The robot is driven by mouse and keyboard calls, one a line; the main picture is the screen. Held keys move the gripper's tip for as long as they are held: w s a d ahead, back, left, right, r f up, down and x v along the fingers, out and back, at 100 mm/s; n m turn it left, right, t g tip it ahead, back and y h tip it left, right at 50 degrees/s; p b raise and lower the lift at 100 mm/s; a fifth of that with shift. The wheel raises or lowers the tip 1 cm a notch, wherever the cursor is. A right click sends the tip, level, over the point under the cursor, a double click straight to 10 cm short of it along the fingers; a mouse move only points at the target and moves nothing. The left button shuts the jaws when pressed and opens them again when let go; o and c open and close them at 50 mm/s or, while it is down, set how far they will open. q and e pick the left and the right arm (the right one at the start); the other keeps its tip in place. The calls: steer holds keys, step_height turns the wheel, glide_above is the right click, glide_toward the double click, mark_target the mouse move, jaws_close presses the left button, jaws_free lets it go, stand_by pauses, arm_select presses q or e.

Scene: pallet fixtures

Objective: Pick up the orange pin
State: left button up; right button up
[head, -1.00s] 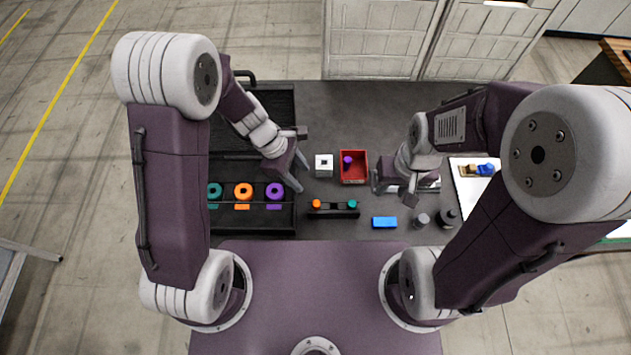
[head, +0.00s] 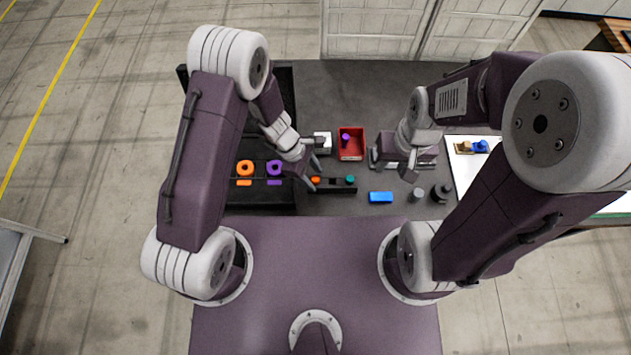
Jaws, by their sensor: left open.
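The orange pin (head: 316,180) stands at the left end of a small black rack (head: 334,187), with a teal pin (head: 350,180) at the other end. My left gripper (head: 316,174) is open, with its fingers close around or just above the orange pin and partly covering it. I cannot tell whether it touches the pin. My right gripper (head: 408,170) hangs over the right part of the table, and its jaws are too unclear to read.
A red bin (head: 351,155) holding a purple pin (head: 345,137) and a white block (head: 325,142) stand behind the rack. Orange (head: 245,168) and purple (head: 275,168) rings sit left on a black fixture.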

arm_select(q)
steer(key=shift+w+f, duration=0.15)
steer(key=shift+w, duration=0.15)
steer(key=c, duration=0.4)
steer(key=shift+s, duration=0.15)
jaws_close()
